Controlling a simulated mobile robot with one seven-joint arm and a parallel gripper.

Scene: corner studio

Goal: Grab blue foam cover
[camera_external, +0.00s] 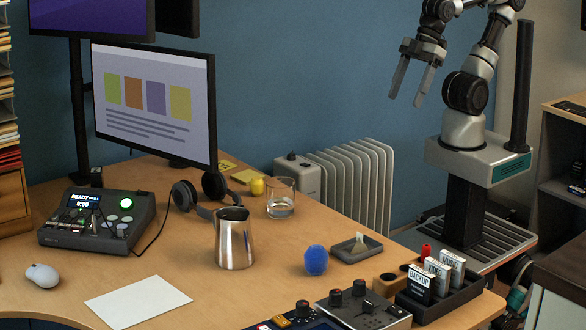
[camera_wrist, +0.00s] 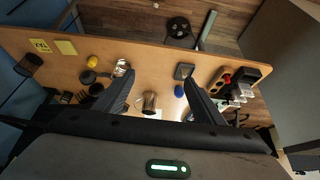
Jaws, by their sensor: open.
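The blue foam cover (camera_external: 316,260) is a small round blue ball on the wooden desk, right of the steel pitcher and just left of a small grey tray. It also shows in the wrist view as a small blue spot (camera_wrist: 179,91) between my two fingers, nearer the right one. My gripper (camera_external: 407,100) is open and empty, high above and behind the desk at the upper right, well apart from the foam cover. In the wrist view its fingers (camera_wrist: 158,88) are spread wide with nothing between them but the desk far below.
A steel pitcher (camera_external: 234,238), a glass (camera_external: 281,198) and headphones (camera_external: 181,195) stand left of the cover. The grey tray (camera_external: 341,252) holds a pale piece. A card holder (camera_external: 440,305) and mixer (camera_external: 362,312) are at right front. A monitor (camera_external: 208,120) rises at left; a radiator (camera_external: 352,180) is behind.

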